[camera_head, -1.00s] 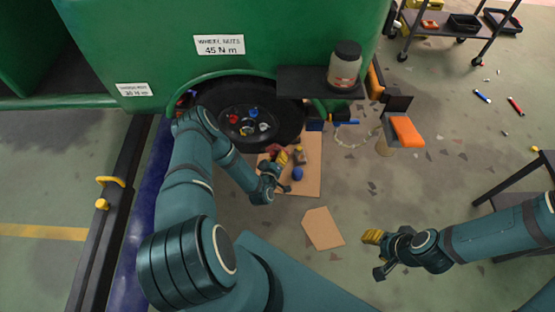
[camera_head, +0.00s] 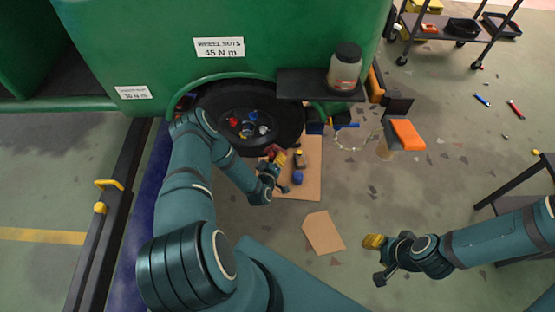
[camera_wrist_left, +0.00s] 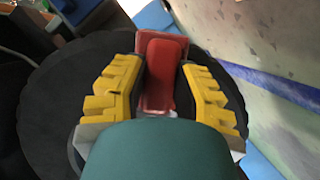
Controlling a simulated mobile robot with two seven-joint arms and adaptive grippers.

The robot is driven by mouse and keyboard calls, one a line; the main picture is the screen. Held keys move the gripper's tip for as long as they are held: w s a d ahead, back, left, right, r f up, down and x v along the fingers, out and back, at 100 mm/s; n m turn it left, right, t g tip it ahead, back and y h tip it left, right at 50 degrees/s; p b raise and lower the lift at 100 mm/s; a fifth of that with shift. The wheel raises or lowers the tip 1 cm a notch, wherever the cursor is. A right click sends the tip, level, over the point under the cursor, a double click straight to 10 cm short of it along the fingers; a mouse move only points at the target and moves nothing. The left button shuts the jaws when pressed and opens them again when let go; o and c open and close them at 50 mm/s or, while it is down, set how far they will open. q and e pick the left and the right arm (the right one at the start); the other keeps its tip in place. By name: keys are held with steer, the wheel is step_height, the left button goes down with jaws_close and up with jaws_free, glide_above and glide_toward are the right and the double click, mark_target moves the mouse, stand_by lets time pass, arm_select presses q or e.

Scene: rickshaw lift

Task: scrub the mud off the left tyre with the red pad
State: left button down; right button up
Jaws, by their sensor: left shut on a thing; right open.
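The black left tyre (camera_head: 288,125) sits under the green body, with coloured nuts on its dark hub. I cannot make out mud on it. My left gripper (camera_head: 277,162) is at the tyre's lower right edge. It is shut on the red pad (camera_wrist_left: 163,75), which sits between its yellow fingers in the left wrist view. The tyre (camera_wrist_left: 50,95) also fills the left part of that view, behind the pad; I cannot tell whether they touch. My right gripper (camera_head: 375,243) is open and empty, low over the floor at the right.
A cardboard sheet (camera_head: 311,165) with small items, including a blue one (camera_head: 297,178), lies below the wheel. Another cardboard piece (camera_head: 323,232) lies nearer. A jar (camera_head: 344,70) stands on a dark shelf (camera_head: 300,85) above the wheel. An orange block (camera_head: 407,134) is right of it.

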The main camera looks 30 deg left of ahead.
arm_select(q)
steer(key=s+a+f+b, duration=0.2)
steer(key=s+a, duration=0.1)
steer(key=a, duration=0.2)
steer(key=shift+s+a+f+b, duration=0.2)
steer(key=shift+f+b, duration=0.1)
steer(key=shift+b, duration=0.1)
steer(key=shift+w+d+r, duration=0.1)
steer(key=shift+w, duration=0.05)
steer(key=shift+w+d+r+p, duration=0.25)
steer(key=shift+w+d+r, duration=0.3)
steer(key=shift+d, duration=0.4)
steer(key=shift+w+d+r+p, duration=0.25)
steer(key=shift+w+d+r, duration=0.15)
steer(key=shift+w+d, duration=0.4)
steer(key=shift+w+d+r+p, duration=0.25)
steer(key=shift+w+d+r, duration=0.2)
steer(key=shift+d, duration=0.65)
steer(key=s+d+p, duration=0.1)
steer(key=s+d, duration=0.2)
steer(key=s, duration=0.2)
steer(key=shift+s+p, duration=0.15)
steer(key=shift+p, duration=0.25)
steer(key=shift+d+f, duration=0.1)
